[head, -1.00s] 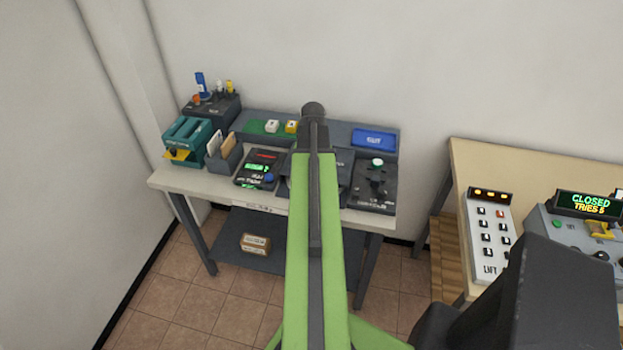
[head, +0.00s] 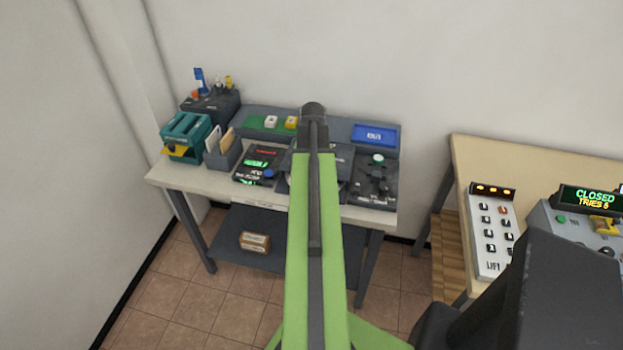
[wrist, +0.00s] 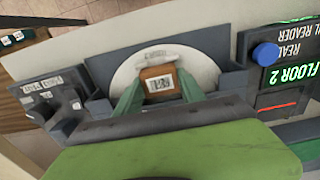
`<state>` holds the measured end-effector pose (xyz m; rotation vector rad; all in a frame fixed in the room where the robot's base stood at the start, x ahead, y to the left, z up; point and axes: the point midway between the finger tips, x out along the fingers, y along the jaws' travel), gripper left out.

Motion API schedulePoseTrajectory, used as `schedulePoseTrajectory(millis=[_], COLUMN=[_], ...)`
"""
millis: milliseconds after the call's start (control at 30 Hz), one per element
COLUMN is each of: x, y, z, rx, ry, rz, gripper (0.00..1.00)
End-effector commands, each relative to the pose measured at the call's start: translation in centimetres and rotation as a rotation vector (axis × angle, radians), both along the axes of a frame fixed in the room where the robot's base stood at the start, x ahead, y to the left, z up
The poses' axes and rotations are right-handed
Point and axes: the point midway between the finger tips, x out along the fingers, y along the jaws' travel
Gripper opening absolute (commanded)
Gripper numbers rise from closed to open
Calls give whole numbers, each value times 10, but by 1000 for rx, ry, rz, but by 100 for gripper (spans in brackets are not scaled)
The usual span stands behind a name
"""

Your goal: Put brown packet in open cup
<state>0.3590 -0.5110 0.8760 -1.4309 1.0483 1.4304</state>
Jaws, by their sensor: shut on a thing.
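In the wrist view the brown packet (wrist: 158,80), with a white printed label, sits between the green fingers of my gripper (wrist: 160,90). My gripper is shut on it, over or on a pale round plate (wrist: 202,68) set in a dark frame; I cannot tell whether the packet touches the plate. In the head view my arm hides the gripper, the packet and most of the plate. I cannot make out an open cup in either view.
The desk (head: 170,174) carries a floor reader (head: 260,163), an envelope holder (head: 223,151), a teal rack (head: 186,136), a lever panel (head: 375,182) and a blue tray (head: 375,135). A brown box (head: 255,242) lies on the lower shelf. Another table (head: 500,157) stands right.

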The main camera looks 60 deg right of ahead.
Motion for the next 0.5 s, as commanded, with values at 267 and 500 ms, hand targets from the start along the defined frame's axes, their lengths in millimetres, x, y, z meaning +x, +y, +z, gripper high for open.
schedulePoseTrajectory(millis=[267,500], x=[0,0], y=[0,0], z=[-10,-10], rx=[0,0], ry=[0,0], rz=[0,0], gripper=[0,0])
